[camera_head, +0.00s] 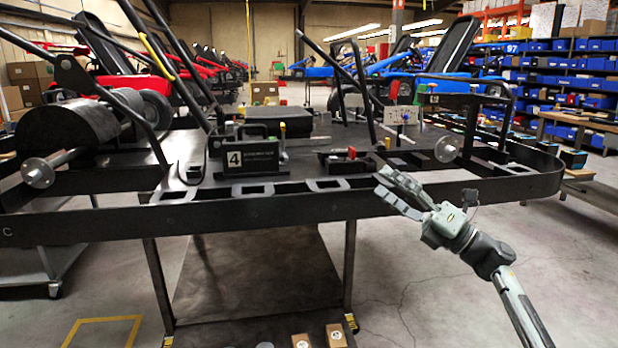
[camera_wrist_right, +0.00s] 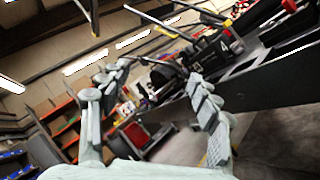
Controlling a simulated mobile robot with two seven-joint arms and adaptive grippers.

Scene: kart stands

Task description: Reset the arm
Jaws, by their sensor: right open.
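My right gripper (camera_head: 402,192) is open and empty in the head view, in front of the right part of the kart frame (camera_head: 270,211). Its arm comes in from the lower right. In the right wrist view the two fingers of my right gripper (camera_wrist_right: 160,110) stand wide apart, with nothing between them. The kart frame's dark rail (camera_wrist_right: 270,85) runs behind the right finger there. I cannot tell from the head view whether the fingertips touch the frame's rail. My left gripper is not in view.
The kart frame rests on a stand (camera_head: 250,275) with a lower shelf. A black box marked 4 (camera_head: 250,160) and a small white control box (camera_head: 400,115) sit on the frame. Shelves with blue bins (camera_head: 570,75) stand at the right back. Floor at the lower right is clear.

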